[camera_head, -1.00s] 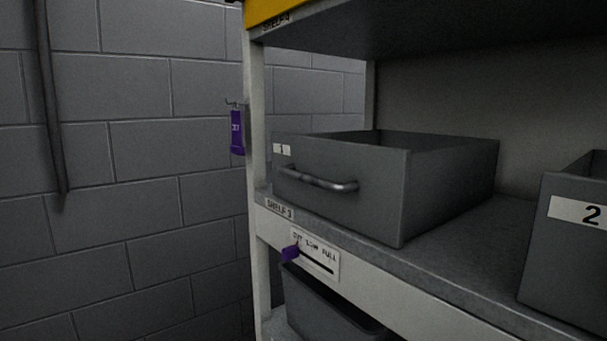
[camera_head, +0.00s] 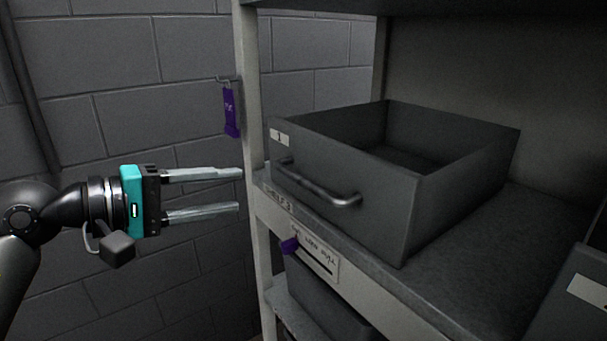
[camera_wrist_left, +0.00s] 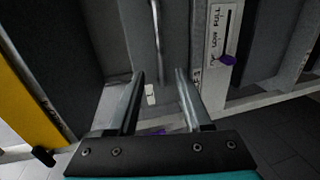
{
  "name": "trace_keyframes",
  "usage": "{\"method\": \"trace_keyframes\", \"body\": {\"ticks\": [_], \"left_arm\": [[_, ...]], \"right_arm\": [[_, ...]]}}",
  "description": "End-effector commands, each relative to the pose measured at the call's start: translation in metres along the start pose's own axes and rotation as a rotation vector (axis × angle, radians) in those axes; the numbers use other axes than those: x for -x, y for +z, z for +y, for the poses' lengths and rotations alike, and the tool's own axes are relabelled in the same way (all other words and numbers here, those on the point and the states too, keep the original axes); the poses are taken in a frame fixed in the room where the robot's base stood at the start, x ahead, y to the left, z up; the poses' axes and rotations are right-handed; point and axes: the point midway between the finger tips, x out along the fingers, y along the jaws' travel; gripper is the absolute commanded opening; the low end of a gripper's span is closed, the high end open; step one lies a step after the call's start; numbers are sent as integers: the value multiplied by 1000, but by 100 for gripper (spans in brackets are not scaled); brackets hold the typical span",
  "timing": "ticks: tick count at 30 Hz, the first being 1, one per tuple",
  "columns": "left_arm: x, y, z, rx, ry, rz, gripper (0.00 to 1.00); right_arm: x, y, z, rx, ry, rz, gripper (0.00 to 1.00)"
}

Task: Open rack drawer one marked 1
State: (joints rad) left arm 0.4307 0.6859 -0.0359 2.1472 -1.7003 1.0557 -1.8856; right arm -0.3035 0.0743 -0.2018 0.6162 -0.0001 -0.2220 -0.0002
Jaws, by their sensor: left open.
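Drawer one (camera_head: 340,190) is a dark grey, open-topped bin on the shelf, with a small white label (camera_head: 279,138) at its front left and a grey bar handle (camera_head: 318,184) across its front. My left gripper (camera_head: 240,190) is open and empty, left of the drawer front and apart from the handle, its fingers pointing right. In the left wrist view the handle (camera_wrist_left: 157,40) and the label (camera_wrist_left: 150,95) lie beyond the open fingers (camera_wrist_left: 160,85). My right gripper is not in view.
A white shelf post (camera_head: 249,90) with a hanging purple tag (camera_head: 231,111) stands close to my left fingertips. Below the shelf edge are a gauge plate with a purple slider (camera_head: 289,245) and a lower dark bin (camera_head: 325,300). Another bin (camera_head: 580,295) stands at right.

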Motion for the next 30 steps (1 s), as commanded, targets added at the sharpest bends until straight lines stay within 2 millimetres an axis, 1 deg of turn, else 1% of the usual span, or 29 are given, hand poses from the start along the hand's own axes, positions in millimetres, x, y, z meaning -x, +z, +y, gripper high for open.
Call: {"method": "trace_keyframes", "body": {"ticks": [6,15,21,27,30], "left_arm": [[-34,1,3,10,6,-6,49],[-87,1,3,13,6,-6,49],[-118,2,3,12,6,-5,49],[-138,1,2,11,5,-4,49],[-143,1,1,9,4,-4,49]], "right_arm": [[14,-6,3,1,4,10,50],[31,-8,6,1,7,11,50],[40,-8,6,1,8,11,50],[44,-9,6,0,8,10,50],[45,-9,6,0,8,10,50]]}}
